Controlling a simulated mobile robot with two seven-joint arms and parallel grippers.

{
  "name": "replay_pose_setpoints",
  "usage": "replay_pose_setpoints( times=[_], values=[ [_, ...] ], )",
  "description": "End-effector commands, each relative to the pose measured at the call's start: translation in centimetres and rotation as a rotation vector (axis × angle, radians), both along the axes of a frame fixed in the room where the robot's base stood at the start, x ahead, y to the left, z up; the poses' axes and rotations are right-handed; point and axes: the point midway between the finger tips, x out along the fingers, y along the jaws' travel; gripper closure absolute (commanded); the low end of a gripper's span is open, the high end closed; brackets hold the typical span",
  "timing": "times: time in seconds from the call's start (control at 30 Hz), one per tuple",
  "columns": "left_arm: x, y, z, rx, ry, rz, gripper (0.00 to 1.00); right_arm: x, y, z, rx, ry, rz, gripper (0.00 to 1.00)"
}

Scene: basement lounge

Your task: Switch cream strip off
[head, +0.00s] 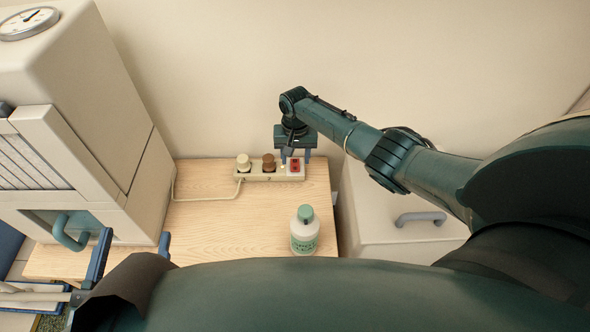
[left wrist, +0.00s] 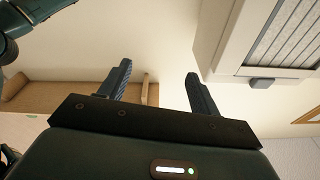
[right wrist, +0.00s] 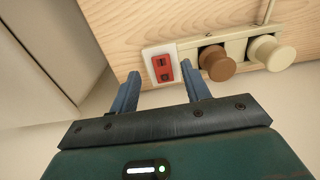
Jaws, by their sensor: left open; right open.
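The cream power strip (head: 246,177) lies along the back of the wooden table, against the wall. It holds a cream round plug (head: 243,162), a brown round plug (head: 268,162) and, at its right end, a red switch (head: 295,165). In the right wrist view the red switch (right wrist: 163,68) sits in a pale frame, beside the brown plug (right wrist: 216,63). My right gripper (head: 295,156) is open and empty at the switch end, its fingers either side of the switch in the wrist view; contact cannot be told. My left gripper (head: 135,240) is open and empty at the table's left.
A white bottle with a green cap (head: 305,232) stands at the table's front right. A large cream appliance (head: 85,90) with a dial stands at the left. A cream cabinet with a grey handle (head: 420,218) is at the right. The table's middle (head: 225,220) is clear.

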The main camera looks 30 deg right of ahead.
Motion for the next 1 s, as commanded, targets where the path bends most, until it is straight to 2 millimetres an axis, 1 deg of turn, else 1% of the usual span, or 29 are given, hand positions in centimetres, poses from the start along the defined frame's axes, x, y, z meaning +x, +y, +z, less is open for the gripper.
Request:
replay_pose_setpoints(
  times=[0.03, 0.2, 0.33, 0.6, 0.67, 1.0],
  values=[
    [0.1, -0.1, -0.4, -0.016, -0.004, -0.004, 0.37, 0.0, 0.0, -1.5, 0.000, 0.000, 0.000, 0.53],
    [0.2, -0.3, -0.3, -0.055, -0.004, -0.017, 0.37, 0.1, 0.1, -3.2, 0.001, -0.002, 0.001, 0.53],
    [0.2, -0.4, -0.1, -0.069, -0.003, -0.022, 0.37, 0.1, 0.1, -3.7, 0.001, 0.000, 0.001, 0.53],
    [0.2, -0.4, 0.0, -0.073, -0.001, -0.023, 0.37, 0.1, 0.0, -3.7, 0.000, -0.001, 0.001, 0.53],
    [0.2, -0.4, 0.0, -0.073, -0.001, -0.023, 0.37, 0.0, 0.0, -3.7, 0.000, -0.001, 0.001, 0.57],
    [0.2, -0.4, 0.0, -0.072, -0.001, -0.022, 0.37, 0.0, 0.0, -3.7, 0.000, -0.001, 0.000, 0.85]
  ],
)
